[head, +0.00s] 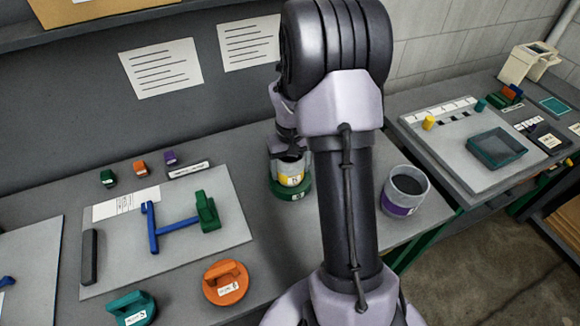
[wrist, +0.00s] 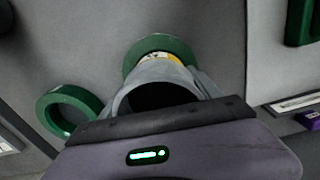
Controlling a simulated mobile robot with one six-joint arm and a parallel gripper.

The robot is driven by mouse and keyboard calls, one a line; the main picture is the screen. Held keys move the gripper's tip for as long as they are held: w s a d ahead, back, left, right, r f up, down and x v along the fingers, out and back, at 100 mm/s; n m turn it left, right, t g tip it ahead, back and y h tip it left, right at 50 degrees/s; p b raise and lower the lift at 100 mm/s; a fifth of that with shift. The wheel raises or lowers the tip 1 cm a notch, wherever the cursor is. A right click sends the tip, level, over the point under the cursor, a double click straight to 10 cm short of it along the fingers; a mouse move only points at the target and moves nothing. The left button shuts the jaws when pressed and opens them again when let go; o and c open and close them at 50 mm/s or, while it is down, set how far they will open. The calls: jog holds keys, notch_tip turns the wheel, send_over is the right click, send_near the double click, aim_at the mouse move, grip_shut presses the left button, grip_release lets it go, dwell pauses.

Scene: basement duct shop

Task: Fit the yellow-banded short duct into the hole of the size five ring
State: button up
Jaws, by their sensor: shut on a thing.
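The yellow-banded short duct (head: 291,176) is a grey tube with a yellow band and a label. My gripper (head: 289,153) is shut on its upper part. In the wrist view the duct (wrist: 165,60) shows its dark open top close to my gripper (wrist: 158,100). A green ring (head: 291,195) with a white label lies at the duct's lower end; its number is too small to read surely. In the wrist view this ring (wrist: 150,42) shows beyond the duct. I cannot tell whether the duct is in its hole or just above. Another green ring (wrist: 68,92) lies apart, at left.
A purple-banded duct (head: 405,190) stands right of my arm. An orange handled disc (head: 226,283) and a teal one (head: 131,309) sit at the front. A grey board (head: 105,250) bears a blue bar and green clamp. Small blocks stand at the back.

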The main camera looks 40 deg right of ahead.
aim_at(290, 161)
jog(key=shift+f, duration=0.2)
jog(key=o, duration=1.7)
notch_tip(290, 161, up, 18)
jog(key=p, duration=0.6)
jog(key=shift+f, duration=0.25)
